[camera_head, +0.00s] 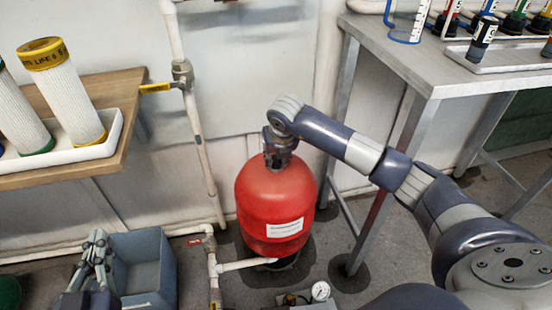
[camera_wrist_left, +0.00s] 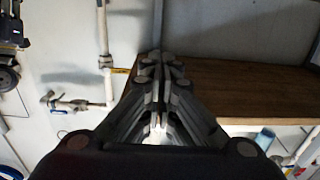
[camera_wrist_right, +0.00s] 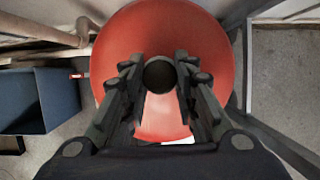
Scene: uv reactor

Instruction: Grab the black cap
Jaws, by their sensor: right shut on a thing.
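The black cap (camera_wrist_right: 159,76) shows as a dark round shape at the top of the red tank (camera_head: 275,203) in the right wrist view. My right gripper (camera_head: 278,158) reaches down onto the tank's top, and its two fingers are closed on the cap from both sides. In the head view the gripper mostly hides the cap. I cannot tell whether the cap is still seated on the tank. My left gripper (camera_head: 97,245) is at the lower left, away from the tank. In the left wrist view its fingers (camera_wrist_left: 160,65) are together and empty.
A blue-grey bin (camera_head: 145,262) stands on the floor at the left. White pipes (camera_head: 203,150) run between it and the tank. A wooden shelf (camera_head: 105,165) with white filters (camera_head: 75,100) is at the left. A metal table (camera_head: 425,70) with bottles is at the right.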

